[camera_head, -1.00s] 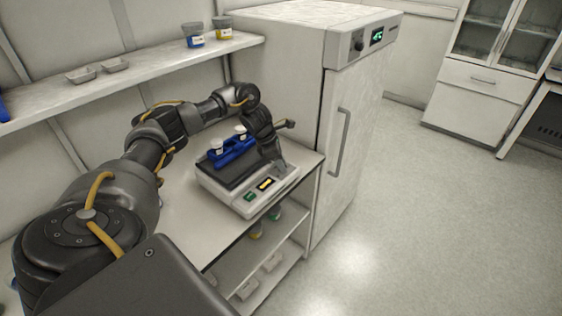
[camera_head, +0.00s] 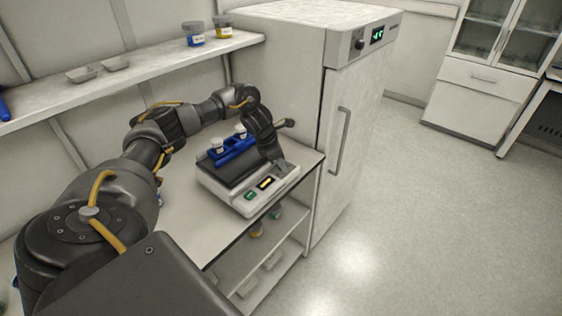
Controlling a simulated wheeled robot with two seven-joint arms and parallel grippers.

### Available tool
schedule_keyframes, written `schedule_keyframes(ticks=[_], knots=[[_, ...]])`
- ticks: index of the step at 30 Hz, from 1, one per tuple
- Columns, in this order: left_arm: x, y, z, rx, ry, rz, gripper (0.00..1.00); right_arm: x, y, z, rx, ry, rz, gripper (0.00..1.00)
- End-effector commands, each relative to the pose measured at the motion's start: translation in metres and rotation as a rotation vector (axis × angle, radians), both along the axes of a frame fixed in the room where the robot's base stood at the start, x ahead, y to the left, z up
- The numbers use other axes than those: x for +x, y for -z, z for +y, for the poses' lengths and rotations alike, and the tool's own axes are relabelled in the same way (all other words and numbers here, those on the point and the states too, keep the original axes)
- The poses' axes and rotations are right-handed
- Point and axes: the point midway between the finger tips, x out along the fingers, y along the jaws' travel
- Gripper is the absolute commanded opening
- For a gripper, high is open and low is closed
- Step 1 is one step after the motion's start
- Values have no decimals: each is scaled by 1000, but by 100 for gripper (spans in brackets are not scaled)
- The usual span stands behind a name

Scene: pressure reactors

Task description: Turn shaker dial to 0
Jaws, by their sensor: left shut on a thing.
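The shaker (camera_head: 232,201) is a white box with a dark top plate, standing on the bench beside the fridge. Its front has a green button (camera_head: 249,195) and a small lit yellow display (camera_head: 265,183), too small to read. A blue rack (camera_head: 235,149) with white-capped vials sits on the plate. My left gripper (camera_head: 281,164) points down at the right end of the shaker's front panel. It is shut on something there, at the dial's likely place. The dial itself is hidden behind the gripper. My right gripper is not in view.
A tall white fridge (camera_head: 338,145) stands close to the right of the shaker. A wall shelf (camera_head: 150,69) with trays and jars runs above the bench (camera_head: 190,222). Shelves below hold small items. The floor at right is clear.

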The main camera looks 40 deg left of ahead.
Motion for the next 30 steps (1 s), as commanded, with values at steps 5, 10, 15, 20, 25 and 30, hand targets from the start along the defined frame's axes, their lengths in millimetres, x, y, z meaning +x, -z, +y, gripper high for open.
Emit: schedule_keyframes(ticks=[5, 10, 15, 20, 25, 30], knots=[[0, -2, -1, 0, -139, -3, 4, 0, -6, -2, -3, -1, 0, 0], [0, -3, -2, 0, -301, -2, 4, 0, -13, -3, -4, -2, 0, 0], [0, -4, -3, 0, -463, -4, 4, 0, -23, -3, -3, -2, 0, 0], [0, -6, -4, 0, -616, -5, 4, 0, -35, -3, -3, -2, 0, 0], [1, -7, -5, -1, -779, -4, 4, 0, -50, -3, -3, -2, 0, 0], [1, -7, -5, -1, -940, -4, 4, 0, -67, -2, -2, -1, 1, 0]])
